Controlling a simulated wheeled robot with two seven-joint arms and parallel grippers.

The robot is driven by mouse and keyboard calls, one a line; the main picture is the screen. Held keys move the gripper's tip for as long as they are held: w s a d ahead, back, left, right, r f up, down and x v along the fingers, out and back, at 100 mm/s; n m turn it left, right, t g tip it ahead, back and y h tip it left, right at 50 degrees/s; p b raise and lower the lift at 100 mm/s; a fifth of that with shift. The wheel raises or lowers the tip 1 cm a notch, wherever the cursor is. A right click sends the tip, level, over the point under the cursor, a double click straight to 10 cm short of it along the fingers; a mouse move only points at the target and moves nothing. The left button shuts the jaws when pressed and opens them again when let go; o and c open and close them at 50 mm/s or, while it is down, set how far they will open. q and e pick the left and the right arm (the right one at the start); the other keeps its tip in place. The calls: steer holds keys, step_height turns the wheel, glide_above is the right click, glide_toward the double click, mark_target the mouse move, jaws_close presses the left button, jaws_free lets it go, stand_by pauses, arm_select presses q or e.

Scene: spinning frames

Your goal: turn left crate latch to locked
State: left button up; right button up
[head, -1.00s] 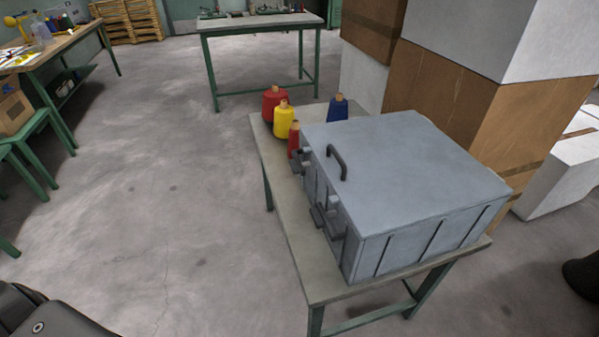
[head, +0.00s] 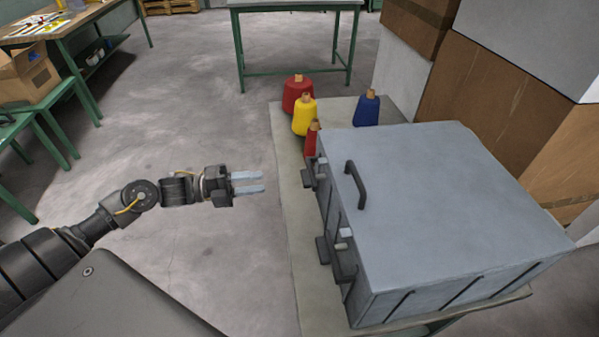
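A grey crate (head: 440,200) with a closed lid and a dark lid handle (head: 355,183) sits on a small table (head: 285,190). Its latch side faces left, towards my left arm. The far latch (head: 310,174) and the near latch (head: 340,255) stick out from that side; which way each is turned is too small to tell. My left gripper (head: 262,182) is to the left of the crate, clear of the far latch and touching nothing. Its two pale fingers point right, with a gap between them, empty. My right gripper is not in view.
Red (head: 298,95), yellow (head: 304,117) and blue (head: 367,108) thread cones and a smaller red one (head: 311,138) stand behind the crate. Cardboard boxes (head: 490,90) are stacked at the right. A workbench (head: 70,38) is at upper left. The floor left of the table is clear.

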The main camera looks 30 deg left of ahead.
mark_target(311, 173)
arm_select(q)
steer(key=p+x, duration=0.2)
steer(key=x, duration=0.9)
steer(key=shift+d+p, duration=0.3)
steer(key=shift+d, duration=0.1)
steer(key=shift+f, duration=0.1)
steer(key=c, duration=0.7)
jaws_close()
steer(key=shift+f, duration=0.1)
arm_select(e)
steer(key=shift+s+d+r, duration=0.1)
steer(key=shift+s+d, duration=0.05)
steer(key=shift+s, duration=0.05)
